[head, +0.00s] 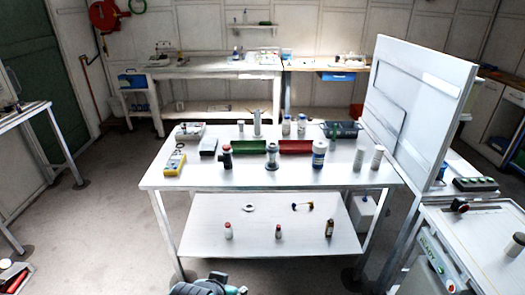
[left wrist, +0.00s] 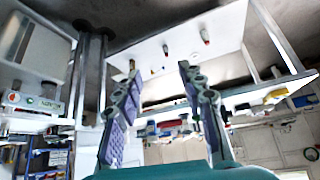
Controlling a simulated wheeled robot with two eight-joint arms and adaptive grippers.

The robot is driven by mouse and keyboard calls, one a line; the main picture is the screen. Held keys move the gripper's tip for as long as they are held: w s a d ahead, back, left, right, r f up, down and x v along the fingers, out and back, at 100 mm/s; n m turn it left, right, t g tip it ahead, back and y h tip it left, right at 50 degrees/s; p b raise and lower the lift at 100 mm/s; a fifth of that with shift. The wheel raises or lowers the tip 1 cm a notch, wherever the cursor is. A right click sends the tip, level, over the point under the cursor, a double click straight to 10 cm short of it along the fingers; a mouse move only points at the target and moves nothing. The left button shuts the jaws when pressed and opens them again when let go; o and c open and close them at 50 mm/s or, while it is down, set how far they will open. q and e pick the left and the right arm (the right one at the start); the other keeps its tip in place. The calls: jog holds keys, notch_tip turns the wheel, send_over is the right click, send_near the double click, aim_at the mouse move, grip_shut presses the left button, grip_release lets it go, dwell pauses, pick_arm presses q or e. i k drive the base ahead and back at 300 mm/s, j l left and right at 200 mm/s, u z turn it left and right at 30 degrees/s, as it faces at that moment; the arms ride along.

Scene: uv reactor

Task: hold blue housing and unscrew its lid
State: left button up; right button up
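A grey-blue cylinder with a flange and dark top (head: 272,155) stands upright at the front middle of the white table (head: 225,182). It looks like the blue housing, but it is too small to be sure or to make out its lid. A teal and grey piece of my own body shows at the bottom edge of the head view, well short of the tabletop. My right gripper is not in view.
A green bin (head: 249,147) and a red bin (head: 296,147) lie behind the cylinder. A yellow meter (head: 175,164) is at the left, two pale cylinders (head: 377,157) at the right. A tall white panel (head: 415,105) stands at the right. The lower shelf (head: 265,238) holds small bottles.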

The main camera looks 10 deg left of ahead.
aim_at(317, 162)
jog(key=i+u, duration=0.2)
jog(key=i, duration=0.55)
jog(key=i+l+u, duration=0.2)
jog(key=i, duration=0.55)
